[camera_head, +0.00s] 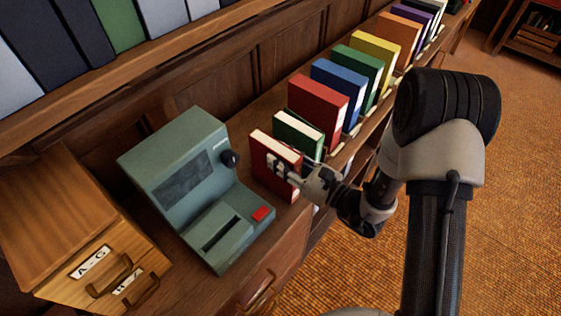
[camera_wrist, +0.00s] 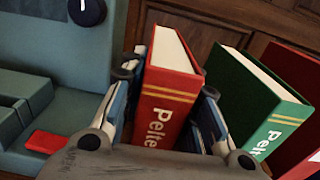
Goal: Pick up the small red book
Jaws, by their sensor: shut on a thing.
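The small red book (camera_head: 268,160) stands on the wooden counter at the near end of a row of books, just right of a grey-green machine. In the wrist view the red book (camera_wrist: 165,95) shows its spine with gold bands and the letters "Pelte". My gripper (camera_head: 281,172) is shut on it, and in the wrist view the fingers (camera_wrist: 165,100) sit on either side of the book. A small green book (camera_head: 297,134) stands right behind it; it also shows in the wrist view (camera_wrist: 255,100), tilted in the picture, close to the right finger.
The grey-green machine (camera_head: 185,165) with a red button stands close on the left. A wooden card drawer box (camera_head: 70,220) is farther left. A larger red book (camera_head: 318,104) and several coloured books continue the row. The floor (camera_head: 400,280) at the right is clear.

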